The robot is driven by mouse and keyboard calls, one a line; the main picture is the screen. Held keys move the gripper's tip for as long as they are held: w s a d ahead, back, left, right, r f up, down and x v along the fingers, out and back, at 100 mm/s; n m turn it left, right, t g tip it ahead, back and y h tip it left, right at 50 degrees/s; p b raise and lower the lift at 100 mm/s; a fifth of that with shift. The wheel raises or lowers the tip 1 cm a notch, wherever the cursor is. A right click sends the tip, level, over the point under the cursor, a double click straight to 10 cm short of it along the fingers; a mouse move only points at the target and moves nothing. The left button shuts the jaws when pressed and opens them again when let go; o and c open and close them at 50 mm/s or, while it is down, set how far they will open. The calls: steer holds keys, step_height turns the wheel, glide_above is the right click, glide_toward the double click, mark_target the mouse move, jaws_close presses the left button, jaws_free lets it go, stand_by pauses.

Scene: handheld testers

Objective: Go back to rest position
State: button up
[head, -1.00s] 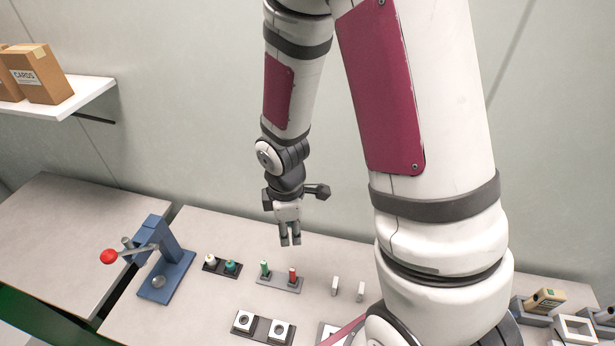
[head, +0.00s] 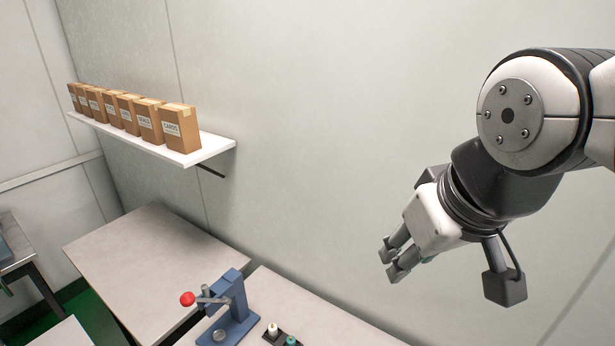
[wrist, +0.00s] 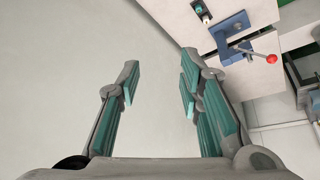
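My gripper (head: 393,262) is raised in the air at the right of the head view, well above the table and in front of the plain wall. Its fingers point down and to the left. In the wrist view my gripper (wrist: 158,85) has its two fingers spread apart, with nothing between them but bare wall. It touches nothing.
A blue lever press (head: 232,310) with a red knob stands on the table (head: 330,322); it also shows in the wrist view (wrist: 235,45). A small block with white and green pegs (head: 280,338) is beside it. A white shelf (head: 205,148) holds several cardboard boxes (head: 180,128).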

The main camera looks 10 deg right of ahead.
steer(key=shift+s+a+r+m, duration=0.15)
steer(key=shift+s+r+m, duration=0.15)
steer(key=shift+s, duration=0.25)
steer(key=shift+s+a+r+m, duration=0.1)
steer(key=shift+s+r+m, duration=0.1)
steer(key=shift+s+r, duration=0.25)
steer(key=shift+w+f+b, duration=0.3)
steer(key=shift+f, duration=0.05)
stand_by(0.3)
